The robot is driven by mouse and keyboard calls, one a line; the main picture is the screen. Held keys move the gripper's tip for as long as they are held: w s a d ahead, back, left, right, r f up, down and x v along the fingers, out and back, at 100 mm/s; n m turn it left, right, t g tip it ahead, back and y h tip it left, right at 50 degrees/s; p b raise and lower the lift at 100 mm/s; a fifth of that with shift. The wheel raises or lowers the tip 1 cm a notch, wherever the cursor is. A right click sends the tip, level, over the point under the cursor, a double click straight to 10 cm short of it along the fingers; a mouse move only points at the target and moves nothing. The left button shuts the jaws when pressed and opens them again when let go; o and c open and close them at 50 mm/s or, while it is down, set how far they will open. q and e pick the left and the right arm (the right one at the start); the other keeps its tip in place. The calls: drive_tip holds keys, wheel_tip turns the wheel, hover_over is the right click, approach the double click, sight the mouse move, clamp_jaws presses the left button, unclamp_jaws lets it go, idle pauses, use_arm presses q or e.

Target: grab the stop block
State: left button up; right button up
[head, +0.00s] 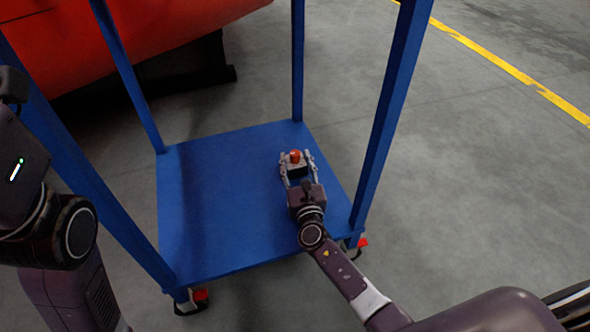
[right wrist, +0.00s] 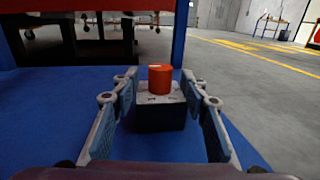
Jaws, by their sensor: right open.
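The stop block is a small dark box with a light top and a red-orange round button (head: 295,156). It sits on the blue lower shelf of a cart (head: 215,190). In the right wrist view the block (right wrist: 160,112) stands upright between the fingers. My right gripper (head: 297,163) is open, with one finger on each side of the block. In the right wrist view a gap shows between the block and each finger pad (right wrist: 160,108). My left arm shows at the left edge of the head view, but its gripper is out of frame.
Blue cart posts (head: 391,110) rise around the shelf, with one close to the right of my right arm. A large red-orange body (head: 165,32) stands behind at the left. Grey floor (head: 480,150) with a yellow line (head: 490,57) is open on the right.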

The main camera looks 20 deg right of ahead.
drive_tip(key=shift+w, duration=0.6)
clamp_jaws()
drive_tip(key=shift+d+r, duration=0.1)
